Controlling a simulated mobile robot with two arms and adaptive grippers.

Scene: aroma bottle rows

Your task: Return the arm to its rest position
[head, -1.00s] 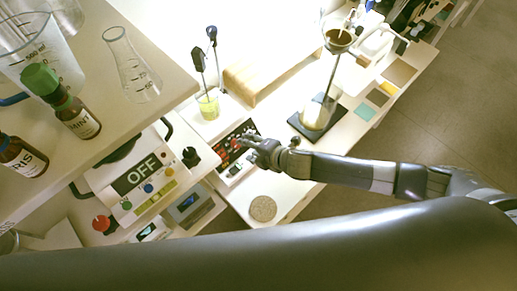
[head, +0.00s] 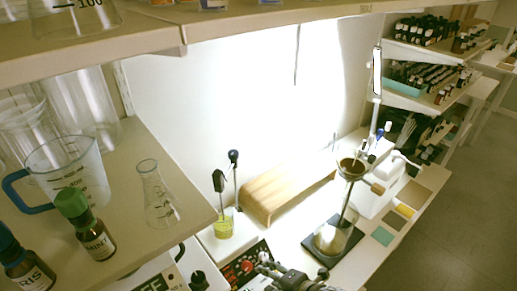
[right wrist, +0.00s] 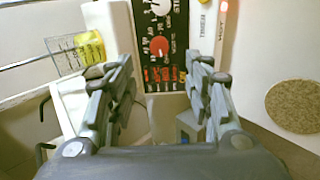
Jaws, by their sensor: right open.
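My right gripper (head: 290,280) shows at the bottom edge of the head view, cut off by the frame, in front of the black and red control panel (head: 243,266). In the right wrist view my right gripper (right wrist: 155,78) has its two fingers spread apart with nothing between them. The panel (right wrist: 160,48), with a red knob and a grey knob, lies beyond the fingertips. I cannot tell how far the fingers are above it. My left gripper is not in view.
A shelf on the left holds amber bottles (head: 93,238), a beaker (head: 68,170) and a flask (head: 158,195). A round cork mat (right wrist: 296,106) lies at right.

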